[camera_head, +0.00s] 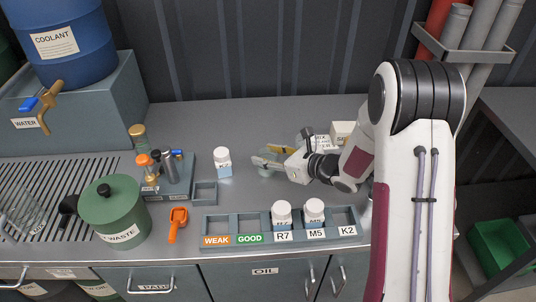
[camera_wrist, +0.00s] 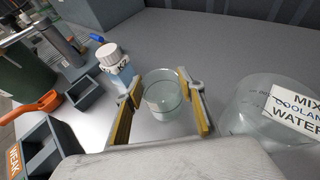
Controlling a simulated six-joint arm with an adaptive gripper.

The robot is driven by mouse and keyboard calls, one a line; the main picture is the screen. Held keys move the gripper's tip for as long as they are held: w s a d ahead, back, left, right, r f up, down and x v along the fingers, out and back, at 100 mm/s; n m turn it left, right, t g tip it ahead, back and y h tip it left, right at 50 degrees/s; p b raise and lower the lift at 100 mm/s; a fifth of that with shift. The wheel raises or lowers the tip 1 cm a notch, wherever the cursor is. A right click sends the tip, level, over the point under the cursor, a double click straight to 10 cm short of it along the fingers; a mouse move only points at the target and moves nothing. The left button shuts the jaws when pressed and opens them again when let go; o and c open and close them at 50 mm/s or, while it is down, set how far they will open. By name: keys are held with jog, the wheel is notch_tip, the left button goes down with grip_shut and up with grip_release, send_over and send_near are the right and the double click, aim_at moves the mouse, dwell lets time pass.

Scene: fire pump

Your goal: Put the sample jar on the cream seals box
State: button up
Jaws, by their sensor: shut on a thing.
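A clear, empty-looking glass jar (camera_wrist: 164,97), which I take as the sample jar, is between the yellow pads of my gripper (camera_wrist: 165,105). The gripper is shut on it. In the head view my gripper (camera_head: 268,160) is over the middle of the bench, and the jar shows only faintly at its fingertips. I cannot tell whether the jar touches the bench. The cream box (camera_head: 342,130) stands at the back right, right of the gripper and partly hidden by my arm. Its label is not readable. The box is not in the wrist view.
A clear MIX beaker (camera_wrist: 275,110) stands close right of the gripper. A white-capped K2 bottle (camera_head: 223,163) stands to its left. A rack (camera_head: 285,238) with two bottles lies in front. A small empty tray (camera_head: 205,193) and tool stand (camera_head: 170,182) are left.

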jog(key=o, duration=1.2)
jog(key=shift+f, duration=0.1)
jog(key=shift+r, duration=0.2)
jog(key=v, duration=1.2)
jog(key=shift+f, duration=0.15)
